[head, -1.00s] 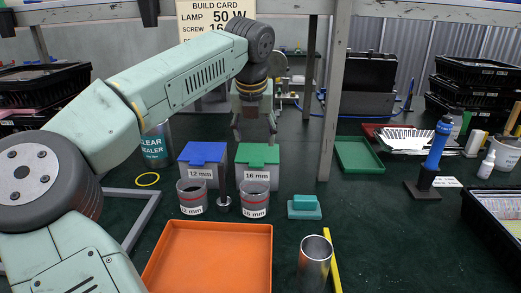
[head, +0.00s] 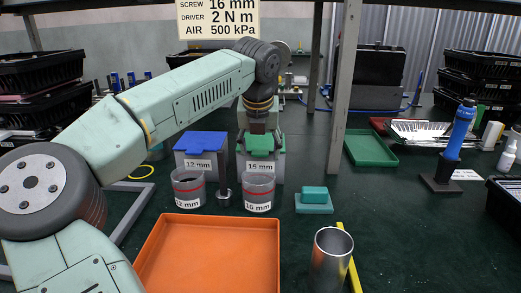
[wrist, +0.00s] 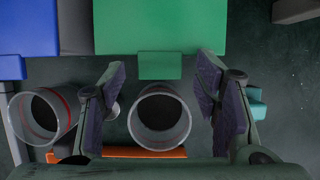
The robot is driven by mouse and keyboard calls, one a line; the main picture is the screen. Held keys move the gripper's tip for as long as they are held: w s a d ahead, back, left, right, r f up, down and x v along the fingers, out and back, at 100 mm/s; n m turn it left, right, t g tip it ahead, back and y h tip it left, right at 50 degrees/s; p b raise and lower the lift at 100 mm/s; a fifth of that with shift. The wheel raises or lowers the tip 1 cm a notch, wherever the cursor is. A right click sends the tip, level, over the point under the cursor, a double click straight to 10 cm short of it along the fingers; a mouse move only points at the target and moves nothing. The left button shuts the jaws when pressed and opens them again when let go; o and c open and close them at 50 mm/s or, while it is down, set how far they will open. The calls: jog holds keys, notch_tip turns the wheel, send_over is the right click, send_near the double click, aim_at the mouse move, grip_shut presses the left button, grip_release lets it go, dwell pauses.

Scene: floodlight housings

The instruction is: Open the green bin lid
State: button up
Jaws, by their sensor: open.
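The green bin lid (wrist: 160,26) lies closed on the grey 16 mm bin (head: 260,170), with a front tab (wrist: 160,66) pointing toward me. It also shows in the head view (head: 262,154), partly hidden by my gripper. My gripper (wrist: 161,74) is open and empty, pointing down over the lid's front edge, with one finger on each side of the tab. I cannot tell whether the fingers touch the lid.
The closed blue-lidded 12 mm bin (head: 201,143) stands to the left. Two clear cups (head: 258,191), (head: 188,188) stand in front of the bins, with a metal post (head: 223,180) between them. An orange tray (head: 210,262) lies nearer; a teal block (head: 314,200) sits at right.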

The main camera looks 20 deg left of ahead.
jog(key=shift+c, duration=0.6)
grip_shut()
